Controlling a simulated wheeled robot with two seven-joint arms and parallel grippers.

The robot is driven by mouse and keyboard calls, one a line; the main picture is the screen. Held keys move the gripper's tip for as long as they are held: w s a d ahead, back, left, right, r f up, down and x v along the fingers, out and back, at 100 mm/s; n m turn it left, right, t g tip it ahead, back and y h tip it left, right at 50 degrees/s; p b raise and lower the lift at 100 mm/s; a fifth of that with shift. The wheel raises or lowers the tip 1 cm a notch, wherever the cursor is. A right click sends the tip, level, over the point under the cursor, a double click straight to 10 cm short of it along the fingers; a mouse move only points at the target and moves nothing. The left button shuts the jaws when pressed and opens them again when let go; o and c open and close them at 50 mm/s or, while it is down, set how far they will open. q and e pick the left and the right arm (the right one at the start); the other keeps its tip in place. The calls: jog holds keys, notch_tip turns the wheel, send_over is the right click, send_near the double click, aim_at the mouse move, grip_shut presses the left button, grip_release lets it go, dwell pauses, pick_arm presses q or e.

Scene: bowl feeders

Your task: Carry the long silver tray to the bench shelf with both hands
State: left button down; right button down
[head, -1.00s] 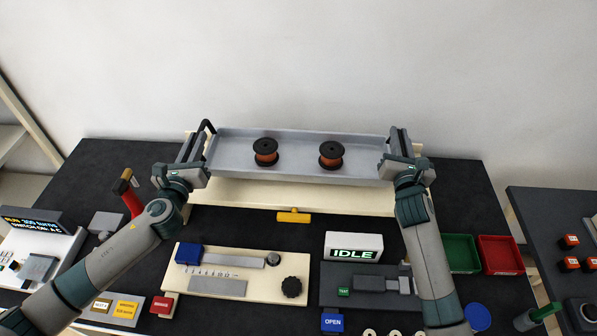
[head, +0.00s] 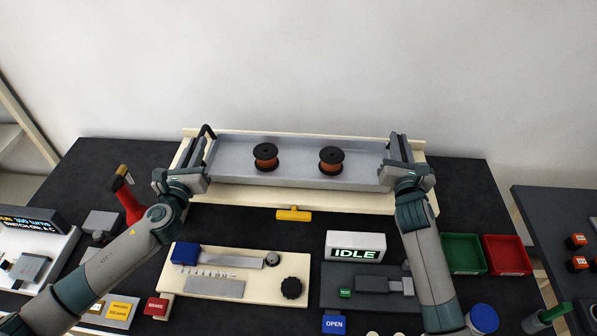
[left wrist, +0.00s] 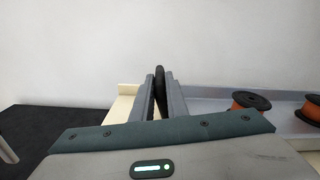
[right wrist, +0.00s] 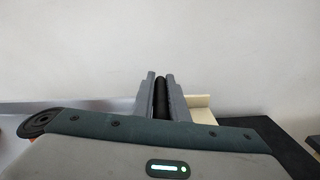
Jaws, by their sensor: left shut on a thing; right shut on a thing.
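The long silver tray (head: 300,179) is level over the cream bench shelf (head: 330,202) at the back of the bench in the head view. It carries two black-and-orange spools (head: 266,157) (head: 331,160), both upright. My left gripper (head: 193,160) is shut on the black handle (left wrist: 160,90) at the tray's left end. My right gripper (head: 398,150) is shut on the black handle (right wrist: 161,97) at its right end. The tray looks very low over the shelf; I cannot tell if it touches.
A yellow handle (head: 293,214) sticks out below the shelf's front. In front are a cream board with a black knob (head: 291,288), an IDLE display (head: 355,246), and green (head: 463,252) and red (head: 505,254) bins. A red bottle-like tool (head: 130,206) stands close to my left arm.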

pick_arm(q)
jog(key=shift+a+f+b, duration=0.1)
jog(key=shift+f+b, duration=0.4)
pick_arm(e)
jog(key=shift+f, duration=0.5)
pick_arm(q)
jog(key=c, duration=1.7)
grip_release()
jog(key=shift+c, duration=0.2)
pick_arm(e)
jog(key=c, duration=1.7)
grip_release()
jog(key=shift+c, duration=0.2)
pick_arm(q)
jog(key=shift+s, duration=0.1)
pick_arm(e)
jog(key=shift+s, duration=0.1)
pick_arm(q)
jog(key=shift+s+f, duration=0.1)
jog(key=shift+s, duration=0.35)
jog(key=s+a, duration=0.1)
jog(key=s, duration=1)
jog(key=shift+a, duration=0.15)
pick_arm(e)
jog(key=shift+s, duration=0.1)
jog(key=s, duration=0.4)
jog(key=s+a, duration=0.1)
jog(key=s, duration=0.6)
jog(key=shift+s+a, duration=0.2)
jog(key=shift+s, duration=0.15)
